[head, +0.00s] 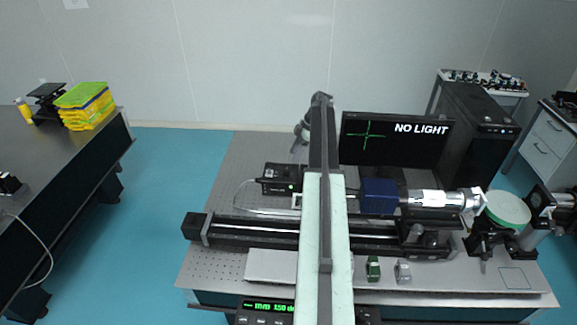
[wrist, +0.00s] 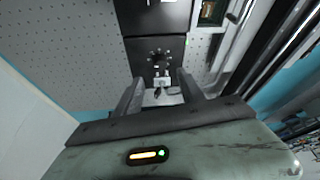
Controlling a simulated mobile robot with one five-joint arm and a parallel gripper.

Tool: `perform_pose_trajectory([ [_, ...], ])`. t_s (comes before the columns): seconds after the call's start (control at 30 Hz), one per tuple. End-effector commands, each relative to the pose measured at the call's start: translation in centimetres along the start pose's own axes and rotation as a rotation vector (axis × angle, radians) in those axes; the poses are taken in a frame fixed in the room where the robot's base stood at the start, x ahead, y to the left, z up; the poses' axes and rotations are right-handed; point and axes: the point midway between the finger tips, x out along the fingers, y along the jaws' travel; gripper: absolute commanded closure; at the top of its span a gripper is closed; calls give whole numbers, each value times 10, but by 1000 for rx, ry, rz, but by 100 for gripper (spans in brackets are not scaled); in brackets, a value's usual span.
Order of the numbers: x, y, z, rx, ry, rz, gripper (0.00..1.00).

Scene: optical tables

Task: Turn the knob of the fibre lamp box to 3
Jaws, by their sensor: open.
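The fibre lamp box (head: 283,172) is a black box with a small green light, on the optical table left of my arm in the head view. In the wrist view the lamp box (wrist: 150,20) is ahead of my gripper, with a ring of pale marks on its dark face. The knob (wrist: 161,72) appears at this ring, between the finger ends; its setting is too small to read. My gripper (wrist: 160,80) is open, one finger on each side of the knob. I cannot tell whether the fingers touch it. In the head view my gripper cannot be made out clearly.
A long black rail (head: 260,232) runs in front of the lamp box, with a blue block (head: 379,196) to the right. Bare perforated table (head: 240,155) lies behind and left of the box.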

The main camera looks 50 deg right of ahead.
Motion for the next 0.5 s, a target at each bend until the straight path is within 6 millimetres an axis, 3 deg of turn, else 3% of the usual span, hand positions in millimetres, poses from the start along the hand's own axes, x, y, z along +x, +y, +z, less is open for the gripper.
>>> perform_pose_trajectory([
  [0.17, 10, -1, 1, 0, -1, 0, 53],
  [0.5, 69, -2, 3, 1, -2, -1, 53],
])
